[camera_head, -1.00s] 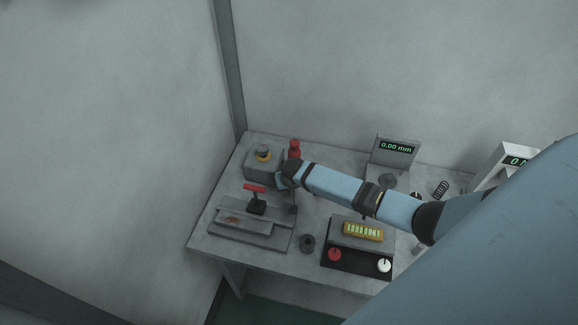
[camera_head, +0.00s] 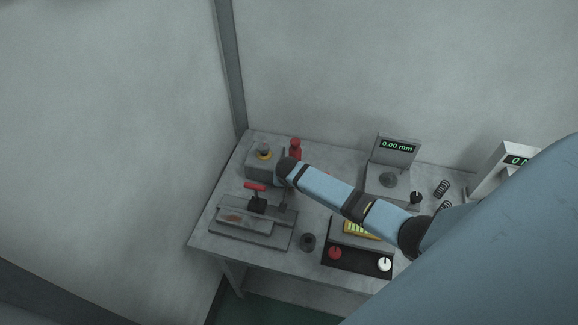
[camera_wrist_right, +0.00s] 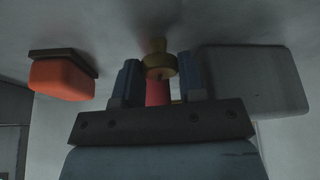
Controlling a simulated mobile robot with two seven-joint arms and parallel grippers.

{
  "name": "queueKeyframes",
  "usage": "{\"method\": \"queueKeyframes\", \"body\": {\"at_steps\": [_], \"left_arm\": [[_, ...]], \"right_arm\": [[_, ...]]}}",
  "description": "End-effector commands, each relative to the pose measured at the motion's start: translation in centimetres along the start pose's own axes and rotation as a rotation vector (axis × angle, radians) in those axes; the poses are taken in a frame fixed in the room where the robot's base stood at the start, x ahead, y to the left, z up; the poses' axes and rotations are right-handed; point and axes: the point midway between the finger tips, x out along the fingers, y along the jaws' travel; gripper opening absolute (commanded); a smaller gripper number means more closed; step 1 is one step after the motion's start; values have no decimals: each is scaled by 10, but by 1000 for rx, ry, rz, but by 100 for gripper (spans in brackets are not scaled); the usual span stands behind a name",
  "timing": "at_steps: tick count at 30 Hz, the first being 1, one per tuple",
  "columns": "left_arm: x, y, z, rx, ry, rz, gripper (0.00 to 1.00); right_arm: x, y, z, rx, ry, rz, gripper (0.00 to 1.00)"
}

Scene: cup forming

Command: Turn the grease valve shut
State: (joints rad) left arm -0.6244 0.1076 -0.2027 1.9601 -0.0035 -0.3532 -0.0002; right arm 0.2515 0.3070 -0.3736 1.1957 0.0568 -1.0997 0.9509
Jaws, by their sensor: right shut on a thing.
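In the right wrist view my right gripper (camera_wrist_right: 159,68) has its two blue-grey fingers on either side of a red part (camera_wrist_right: 157,92) with a brass-coloured disc and knob (camera_wrist_right: 160,64). This seems to be the grease valve, and the gripper is shut on it. In the head view my right arm reaches in from the right, and its dark wrist (camera_head: 286,171) covers the fingers and the held part. How far the valve is turned cannot be told. My left gripper is not in view.
A red-handled lever (camera_head: 255,186) is at the front left. A black panel with a red knob (camera_head: 335,252) and a display reading 0.00 mm (camera_head: 395,149) stand to the right.

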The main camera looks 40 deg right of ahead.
Motion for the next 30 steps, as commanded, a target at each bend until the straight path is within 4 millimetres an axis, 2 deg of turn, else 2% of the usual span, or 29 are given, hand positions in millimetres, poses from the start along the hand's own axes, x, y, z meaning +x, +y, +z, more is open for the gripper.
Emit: {"method": "queueKeyframes", "body": {"at_steps": [1, 2, 5, 20, 25, 30], "left_arm": [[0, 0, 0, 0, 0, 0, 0], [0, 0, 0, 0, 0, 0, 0], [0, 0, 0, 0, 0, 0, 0], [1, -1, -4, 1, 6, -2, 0], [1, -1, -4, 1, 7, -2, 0], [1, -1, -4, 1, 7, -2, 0]], "right_arm": [[-1, 0, -2, 2, 3, 0, 13], [-1, 0, -2, 2, 3, 0, 39], [-1, 0, -2, 1, 3, 0, 62], [0, 0, -1, -17, 2, -7, 63], [0, 2, -2, -138, 4, -56, 63], [0, 4, -4, -377, 6, -151, 63]]}}
